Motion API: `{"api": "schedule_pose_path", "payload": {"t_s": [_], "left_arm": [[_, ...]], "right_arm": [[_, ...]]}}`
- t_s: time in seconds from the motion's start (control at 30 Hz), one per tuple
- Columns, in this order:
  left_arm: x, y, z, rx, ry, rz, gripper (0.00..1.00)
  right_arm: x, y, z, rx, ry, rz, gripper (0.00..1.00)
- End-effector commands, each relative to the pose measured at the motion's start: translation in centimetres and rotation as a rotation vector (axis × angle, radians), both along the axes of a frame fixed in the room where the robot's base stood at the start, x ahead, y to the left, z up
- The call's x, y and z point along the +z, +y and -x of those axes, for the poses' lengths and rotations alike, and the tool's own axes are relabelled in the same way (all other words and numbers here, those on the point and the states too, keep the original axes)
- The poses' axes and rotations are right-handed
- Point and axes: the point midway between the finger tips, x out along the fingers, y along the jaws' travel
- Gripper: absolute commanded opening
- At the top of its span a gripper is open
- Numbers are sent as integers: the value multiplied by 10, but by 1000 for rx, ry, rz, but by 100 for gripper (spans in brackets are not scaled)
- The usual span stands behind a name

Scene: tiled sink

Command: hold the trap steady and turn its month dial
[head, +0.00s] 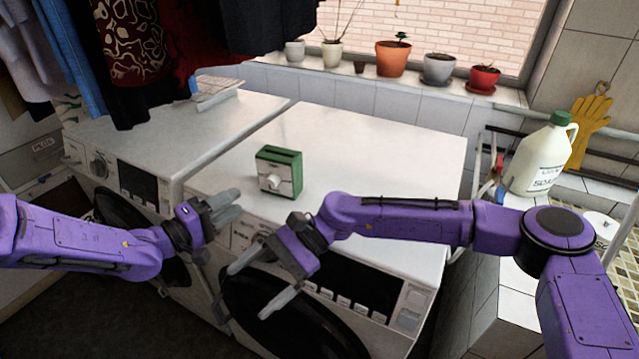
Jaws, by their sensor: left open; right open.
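The trap (286,162) is a small green box with a pale front, standing upright on top of the right-hand white machine. Its month dial (273,182) is a whitish knob low on the front face; its markings are too small to read. My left gripper (232,205) is open and empty, in front of the machines' top edge, to the left of and nearer than the trap. My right gripper (247,287) is open and empty, lower down in front of the right machine's round door. Neither gripper touches the trap.
Two white machines stand side by side; the right one's top (390,150) is mostly clear. Clothes (130,50) hang over the left machine, which bears a wire rack (215,92). Potted plants (393,58) line the sill. A white jug (540,160) stands at right.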

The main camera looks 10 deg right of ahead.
Motion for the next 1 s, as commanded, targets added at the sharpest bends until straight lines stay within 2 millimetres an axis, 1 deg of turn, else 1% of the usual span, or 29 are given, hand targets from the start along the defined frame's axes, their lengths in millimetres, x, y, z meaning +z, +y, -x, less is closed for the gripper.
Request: {"api": "schedule_pose_path", "payload": {"t_s": [0.03,0.17,0.2,0.27,0.3,0.37,0.4,0.47,0.5,0.6,0.7,0.77,0.87,1.0], "left_arm": [[0,0,0,0,0,0,43],[0,0,0,0,0,0,43],[0,0,0,0,0,0,43],[0,0,0,0,0,0,43],[0,0,0,0,0,0,43],[0,0,0,0,0,0,43],[0,0,0,0,0,0,43],[0,0,0,0,0,0,43],[0,0,0,0,0,0,43],[0,0,0,0,0,0,43],[0,0,0,0,0,0,43],[0,0,0,0,0,0,43],[0,0,0,0,0,0,43],[0,0,0,0,0,0,43]], "right_arm": [[10,-8,-16,-51,11,-29,89],[31,-27,-66,-259,51,-133,89],[38,-35,-82,-325,60,-162,89],[47,-50,-107,-427,69,-203,89],[53,-62,-125,-501,72,-230,89],[62,-83,-152,-616,78,-267,89],[67,-99,-170,-694,81,-289,89],[73,-124,-194,-807,84,-318,89],[74,-122,-202,-857,145,-318,89],[74,-133,-223,-976,249,-325,89],[73,-142,-235,-1046,308,-328,89],[73,-143,-239,-1064,325,-327,89],[72,-136,-245,-1072,333,-326,89],[72,-111,-258,-1069,332,-326,89]]}}
